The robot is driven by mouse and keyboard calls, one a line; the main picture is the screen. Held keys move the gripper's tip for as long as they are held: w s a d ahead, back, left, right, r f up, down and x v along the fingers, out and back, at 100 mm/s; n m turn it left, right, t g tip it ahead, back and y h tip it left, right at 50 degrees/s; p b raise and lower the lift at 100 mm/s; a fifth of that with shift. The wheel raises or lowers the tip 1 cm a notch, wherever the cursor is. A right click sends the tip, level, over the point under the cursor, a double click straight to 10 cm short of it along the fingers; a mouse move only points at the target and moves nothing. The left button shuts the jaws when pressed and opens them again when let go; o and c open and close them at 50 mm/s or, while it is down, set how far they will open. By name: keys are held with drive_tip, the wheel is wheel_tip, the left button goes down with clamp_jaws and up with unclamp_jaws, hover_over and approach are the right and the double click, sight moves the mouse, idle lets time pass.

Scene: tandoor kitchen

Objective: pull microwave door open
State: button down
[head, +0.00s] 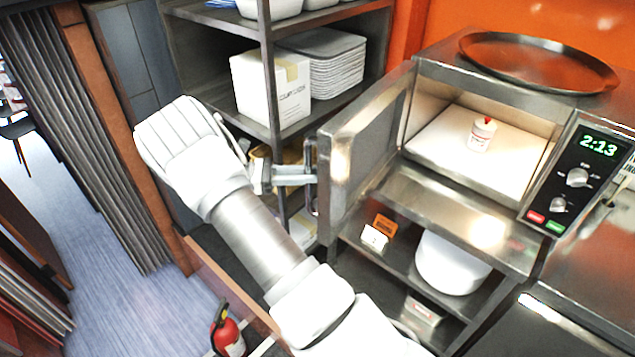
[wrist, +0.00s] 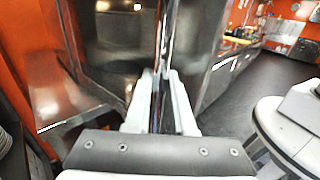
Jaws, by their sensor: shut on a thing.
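The microwave (head: 480,170) stands on a steel shelf unit, its front open and a small white container with a red top (head: 482,133) inside. Its door (head: 366,135) is swung open to the left. My gripper (head: 309,175) is at the outer face of the door, shut on the door handle (head: 313,190). In the wrist view the bar-like handle (wrist: 162,60) runs between the two fingers of my gripper (wrist: 160,108). The door's hinge edge is partly hidden.
A shelf rack (head: 268,60) with a white box (head: 270,88) and stacked trays (head: 322,65) stands behind the door. A round tray (head: 540,62) lies on top of the microwave. A fire extinguisher (head: 228,335) stands at the bottom. The floor at left (head: 120,310) is clear.

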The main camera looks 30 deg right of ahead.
drive_tip(key=shift+w+a+m+g+y+b, duration=0.25)
drive_tip(key=shift+w+m+g, duration=0.1)
drive_tip(key=shift+w, duration=0.5)
drive_tip(key=shift+w+a+m+g+y+b, duration=0.15)
drive_tip(key=shift+w+a+m+g, duration=0.15)
drive_tip(key=shift+w, duration=0.55)
drive_tip(key=c, duration=0.8)
unclamp_jaws()
drive_tip(key=shift+d, duration=0.1)
drive_tip(key=shift+o, duration=0.2)
drive_tip(key=v, duration=0.7)
drive_tip(key=shift+w+a+b, duration=0.2)
drive_tip(key=shift+a+b, duration=0.05)
drive_tip(key=shift+b, duration=0.15)
drive_tip(key=shift+s+f, duration=0.1)
drive_tip(key=shift+s, duration=0.05)
